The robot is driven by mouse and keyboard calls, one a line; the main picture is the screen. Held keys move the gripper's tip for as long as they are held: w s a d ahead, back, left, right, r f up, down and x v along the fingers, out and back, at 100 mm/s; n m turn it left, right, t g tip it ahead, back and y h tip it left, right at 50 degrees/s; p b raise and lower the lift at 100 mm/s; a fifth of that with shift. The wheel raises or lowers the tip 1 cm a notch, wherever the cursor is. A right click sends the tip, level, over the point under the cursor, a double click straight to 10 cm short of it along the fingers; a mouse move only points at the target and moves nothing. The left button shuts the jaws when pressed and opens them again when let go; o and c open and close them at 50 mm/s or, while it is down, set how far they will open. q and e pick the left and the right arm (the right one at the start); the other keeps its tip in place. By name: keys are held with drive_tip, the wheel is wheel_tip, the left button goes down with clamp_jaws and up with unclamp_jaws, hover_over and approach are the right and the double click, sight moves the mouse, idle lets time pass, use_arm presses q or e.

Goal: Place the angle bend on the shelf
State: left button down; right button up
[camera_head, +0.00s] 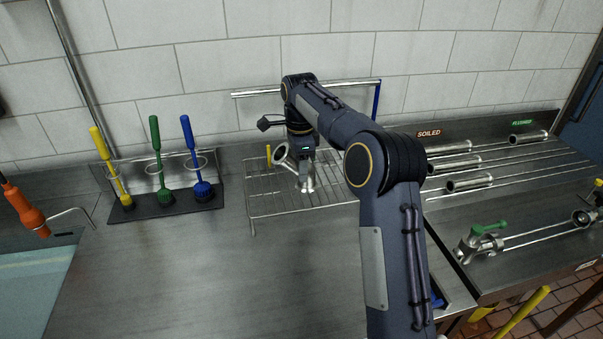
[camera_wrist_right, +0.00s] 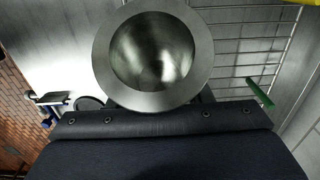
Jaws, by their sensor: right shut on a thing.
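The angle bend (camera_head: 306,184) is a shiny steel elbow with round flanged ends. My right gripper (camera_head: 301,160) is shut on it, over the wire shelf (camera_head: 262,205). One flange faces left and the other points down near the wires; I cannot tell whether it touches them. In the right wrist view the angle bend (camera_wrist_right: 203,60) shows its round open end close up, with the shelf wires (camera_wrist_right: 245,50) behind. The gripper's fingers are mostly hidden there. My left gripper is not in view.
Yellow, green and blue brushes (camera_head: 190,150) stand in a holder at the left. An orange spray handle (camera_head: 24,208) is at the far left. Steel pipes (camera_head: 470,183) lie on a rack at the right, with a green-handled valve (camera_head: 478,242) nearer. The front counter is clear.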

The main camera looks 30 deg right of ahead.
drive_tip(key=shift+w+d+f, duration=0.1)
drive_tip(key=shift+d+f, duration=0.05)
drive_tip(key=shift+f, duration=0.8)
drive_tip(key=shift+w+d+f, duration=0.1)
drive_tip(key=shift+f, duration=0.85)
drive_tip(key=shift+f, duration=0.15)
drive_tip(key=o, duration=1.2)
drive_tip(key=shift+o, duration=0.2)
